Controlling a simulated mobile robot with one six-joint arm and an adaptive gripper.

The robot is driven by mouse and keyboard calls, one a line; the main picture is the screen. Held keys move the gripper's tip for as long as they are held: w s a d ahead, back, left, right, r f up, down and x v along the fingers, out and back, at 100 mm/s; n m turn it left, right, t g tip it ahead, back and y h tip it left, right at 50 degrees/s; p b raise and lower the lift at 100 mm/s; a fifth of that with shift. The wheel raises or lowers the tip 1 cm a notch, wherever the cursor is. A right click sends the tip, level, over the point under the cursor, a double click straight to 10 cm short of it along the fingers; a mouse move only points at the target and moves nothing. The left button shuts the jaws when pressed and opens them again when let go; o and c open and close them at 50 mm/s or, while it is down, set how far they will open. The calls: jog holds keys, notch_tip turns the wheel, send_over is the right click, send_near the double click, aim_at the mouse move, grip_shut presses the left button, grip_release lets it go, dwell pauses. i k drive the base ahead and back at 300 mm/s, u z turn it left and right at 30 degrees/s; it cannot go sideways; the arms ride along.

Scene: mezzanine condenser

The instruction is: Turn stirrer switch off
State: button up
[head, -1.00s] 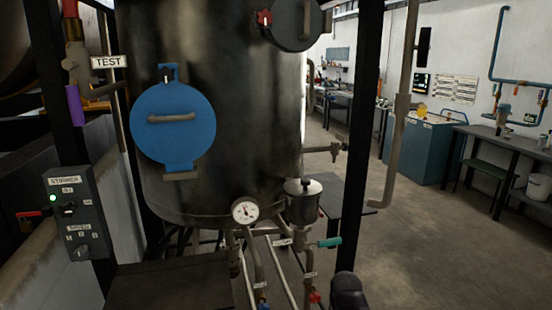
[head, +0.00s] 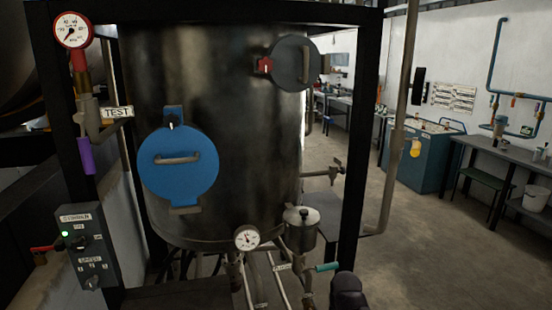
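The stirrer control box (head: 88,248) is a dark grey panel at the lower left of the head view, fixed beside the vessel frame. Its upper label is blurred now. A green lamp (head: 64,233) glows on it. The stirrer switch (head: 79,242) is a small dark knob to the right of the lamp; its exact position is too small to read. Lower down is a speed knob (head: 92,283) under a row of labels. My gripper cannot be made out; only a dark rounded part, probably of my arm, shows at the bottom edge, well right of the box.
A large dark vessel (head: 225,110) with a blue round hatch (head: 179,168) fills the middle, inside a black frame. A pressure gauge (head: 73,30) and purple-handled valve (head: 86,155) are above the box. A small pot (head: 301,230) stands lower right. Open floor lies right.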

aim_at(78, 246)
jog(key=u, duration=1.8)
jog(key=i, duration=0.6)
jog(key=z, duration=0.1)
jog(key=k, duration=0.25)
jog(key=z, duration=0.05)
